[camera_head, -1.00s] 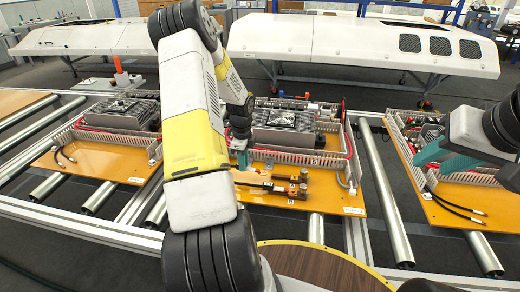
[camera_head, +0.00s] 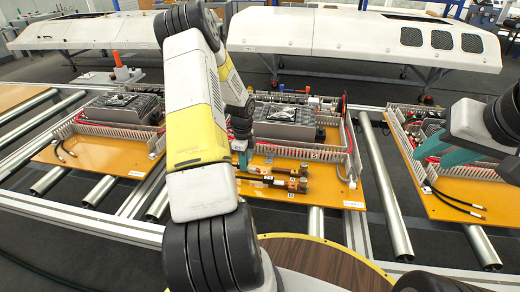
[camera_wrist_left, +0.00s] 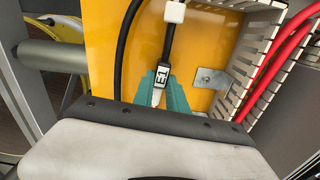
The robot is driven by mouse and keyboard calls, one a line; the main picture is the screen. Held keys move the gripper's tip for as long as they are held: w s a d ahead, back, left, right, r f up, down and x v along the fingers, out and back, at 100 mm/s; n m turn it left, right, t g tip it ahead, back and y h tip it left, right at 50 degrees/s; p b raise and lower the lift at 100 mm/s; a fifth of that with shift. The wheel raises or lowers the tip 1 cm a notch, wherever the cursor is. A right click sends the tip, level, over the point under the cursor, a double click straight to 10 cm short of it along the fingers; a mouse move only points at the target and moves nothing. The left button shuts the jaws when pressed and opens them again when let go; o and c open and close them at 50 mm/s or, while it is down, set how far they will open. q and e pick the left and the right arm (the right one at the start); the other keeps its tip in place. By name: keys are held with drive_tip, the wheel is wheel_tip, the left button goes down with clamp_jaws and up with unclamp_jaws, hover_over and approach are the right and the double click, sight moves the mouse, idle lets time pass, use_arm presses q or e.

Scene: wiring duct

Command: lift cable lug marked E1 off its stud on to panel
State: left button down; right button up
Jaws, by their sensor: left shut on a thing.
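In the left wrist view my left gripper's teal fingers (camera_wrist_left: 165,92) are shut on the cable lug marked E1 (camera_wrist_left: 161,75). Its black cable runs up from the white E1 sleeve to a white clip (camera_wrist_left: 174,12). The lug's end lies low between the fingers, and the stud cannot be made out. The orange panel (camera_wrist_left: 105,45) lies behind. In the head view my left gripper (camera_head: 243,160) is low over the middle panel (camera_head: 330,192), left of its copper terminals (camera_head: 300,172). My right gripper (camera_head: 440,157) is over the right panel, its teal fingers apart.
A slotted grey duct (camera_wrist_left: 262,50) with red cables (camera_wrist_left: 292,60) stands right of the fingers. A small metal bracket (camera_wrist_left: 210,78) lies between. In the head view another panel (camera_head: 95,160) lies to the left, and steel rollers (camera_head: 385,190) run between the panels.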

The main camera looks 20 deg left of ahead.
use_arm(q)
drive_tip(key=shift+f, duration=0.45)
drive_tip(key=c, duration=1.3)
unclamp_jaws()
drive_tip(key=shift+o, duration=0.2)
wheel_tip(320, 180, up, 14)
